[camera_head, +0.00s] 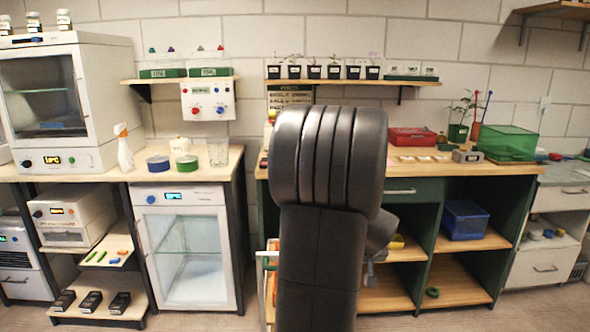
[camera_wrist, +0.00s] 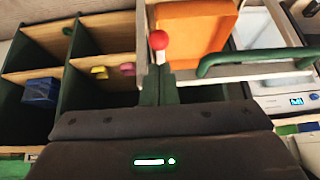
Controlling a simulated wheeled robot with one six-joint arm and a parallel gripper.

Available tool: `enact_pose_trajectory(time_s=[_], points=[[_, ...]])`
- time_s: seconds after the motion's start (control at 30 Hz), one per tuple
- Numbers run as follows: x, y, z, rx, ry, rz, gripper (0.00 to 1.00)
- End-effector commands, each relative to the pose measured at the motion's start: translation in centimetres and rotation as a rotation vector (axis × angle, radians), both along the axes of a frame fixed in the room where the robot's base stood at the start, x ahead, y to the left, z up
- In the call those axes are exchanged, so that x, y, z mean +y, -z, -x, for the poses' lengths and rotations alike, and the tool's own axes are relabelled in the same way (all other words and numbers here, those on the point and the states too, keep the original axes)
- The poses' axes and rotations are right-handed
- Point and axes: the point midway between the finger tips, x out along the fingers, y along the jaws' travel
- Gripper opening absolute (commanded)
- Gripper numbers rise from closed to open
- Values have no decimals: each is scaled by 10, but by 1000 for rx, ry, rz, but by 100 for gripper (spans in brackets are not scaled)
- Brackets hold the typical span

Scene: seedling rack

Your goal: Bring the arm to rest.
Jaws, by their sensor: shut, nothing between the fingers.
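My arm (camera_head: 325,200) stands upright in the middle of the head view, its dark links covering the bench behind. A grey part of its far end shows low at its right side; the fingertips are hidden there. In the wrist view my gripper (camera_wrist: 160,70) shows as two dark fingers lying together, shut and empty. A red ball-shaped tip (camera_wrist: 158,40) appears just beyond them; I cannot tell what it belongs to or how far off it is. An orange panel (camera_wrist: 195,28) in a pale frame is behind it.
A green handle (camera_wrist: 255,60) lies to the right in the wrist view. Green-sided shelves with a blue bin (camera_head: 465,220) stand right of my arm. A glass-door fridge (camera_head: 185,255) and a bench with bottles are at left. Seedling pots (camera_head: 333,72) stand on the wall shelf.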

Motion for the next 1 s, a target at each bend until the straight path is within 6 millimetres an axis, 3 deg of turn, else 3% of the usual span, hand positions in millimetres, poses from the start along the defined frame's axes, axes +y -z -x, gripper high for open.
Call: enact_pose_trajectory(time_s=[1.0], points=[[0, -23, -17, 283, 0, 10, 0]])
